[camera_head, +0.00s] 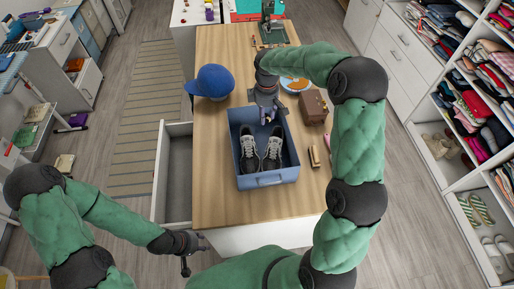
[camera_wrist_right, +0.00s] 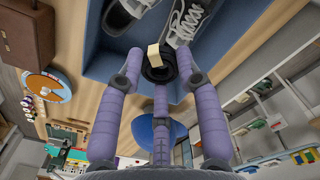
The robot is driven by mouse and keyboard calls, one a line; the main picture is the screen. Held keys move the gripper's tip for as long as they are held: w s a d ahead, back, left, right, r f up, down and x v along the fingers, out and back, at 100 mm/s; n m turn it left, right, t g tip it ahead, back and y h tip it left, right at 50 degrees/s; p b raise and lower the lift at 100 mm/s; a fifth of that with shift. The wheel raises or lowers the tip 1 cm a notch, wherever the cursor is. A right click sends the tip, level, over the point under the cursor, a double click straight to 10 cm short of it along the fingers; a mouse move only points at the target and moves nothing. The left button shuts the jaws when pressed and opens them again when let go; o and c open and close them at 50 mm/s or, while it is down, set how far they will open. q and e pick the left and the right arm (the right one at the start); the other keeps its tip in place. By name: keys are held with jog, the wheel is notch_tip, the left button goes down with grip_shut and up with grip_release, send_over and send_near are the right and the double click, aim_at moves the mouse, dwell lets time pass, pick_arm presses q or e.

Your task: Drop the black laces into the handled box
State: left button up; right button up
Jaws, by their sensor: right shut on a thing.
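The blue handled box (camera_head: 284,179) stands on the wooden table with a pair of dark grey shoes with pale laces (camera_head: 249,150) inside. My right gripper (camera_head: 268,115) is over the far end of the box. In the right wrist view its purple fingers (camera_wrist_right: 160,72) are closed around a black rounded bundle with a tan band, the black laces (camera_wrist_right: 158,69). The bundle appears above the box floor, near the shoes. In the head view the laces are mostly hidden by the gripper. My left gripper (camera_head: 193,256) hangs low, empty and with fingers apart, off the table's near left corner.
A blue cap (camera_head: 211,81) lies left of the box. A small wooden piece (camera_head: 314,156) lies near the right edge. An open drawer (camera_head: 174,177) juts out left.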

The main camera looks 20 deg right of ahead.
jog(key=shift+s+f+b, duration=0.15)
jog(key=shift+f+b, duration=0.3)
jog(key=shift+f, duration=0.25)
jog(key=shift+f+b, duration=1.5)
jog(key=shift+f, duration=0.65)
jog(key=o, duration=0.8)
notch_tip(320, 180, up, 12)
jog(key=shift+r, duration=0.1)
